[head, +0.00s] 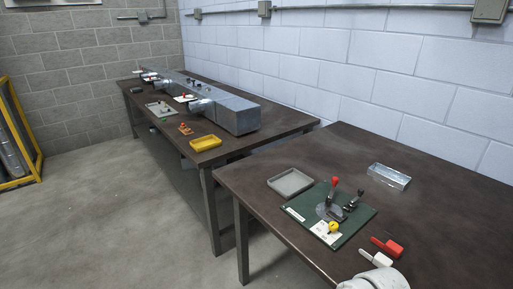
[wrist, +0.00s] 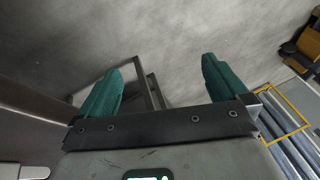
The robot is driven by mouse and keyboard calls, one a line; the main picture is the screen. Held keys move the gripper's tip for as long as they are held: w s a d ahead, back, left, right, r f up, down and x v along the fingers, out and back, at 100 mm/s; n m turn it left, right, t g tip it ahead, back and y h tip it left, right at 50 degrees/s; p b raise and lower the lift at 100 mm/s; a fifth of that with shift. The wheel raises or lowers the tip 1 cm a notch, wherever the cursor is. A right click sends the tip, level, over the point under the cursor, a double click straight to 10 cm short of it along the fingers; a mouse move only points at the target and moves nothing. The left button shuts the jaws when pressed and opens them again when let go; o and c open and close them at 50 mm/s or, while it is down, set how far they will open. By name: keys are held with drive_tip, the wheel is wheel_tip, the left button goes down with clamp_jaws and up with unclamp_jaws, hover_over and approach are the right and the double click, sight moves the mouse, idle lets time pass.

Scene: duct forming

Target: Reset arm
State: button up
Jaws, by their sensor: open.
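My gripper (wrist: 160,85) shows in the wrist view with its two green fingers spread wide apart and nothing between them. Bare grey floor lies beyond the fingers.
The near table holds a green board (head: 350,232) with a red-knobbed clamp (head: 334,182), a grey tray (head: 290,182), a metal duct piece (head: 389,176) and a red-handled tool (head: 388,246). The far table carries a long duct (head: 235,112) and a yellow tray (head: 205,143). A yellow rack (head: 36,150) stands left; floor between is clear.

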drive_tip(key=s+d+f+m+h+b, duration=0.1)
drive_tip(key=s+d+f, duration=0.2)
drive_tip(key=s, duration=0.4)
drive_tip(key=s+d+f+m+h+b, duration=0.1)
drive_tip(key=s+d+f+m, duration=0.1)
drive_tip(key=s+d, duration=0.3)
drive_tip(key=s+d+f+m+h, duration=0.2)
drive_tip(key=s+d+f, duration=0.1)
drive_tip(key=s, duration=0.8)
drive_tip(key=shift+s+d+f+g+b, duration=0.2)
drive_tip(key=shift+d+f+g+b, duration=0.2)
drive_tip(key=shift+d, duration=0.3)
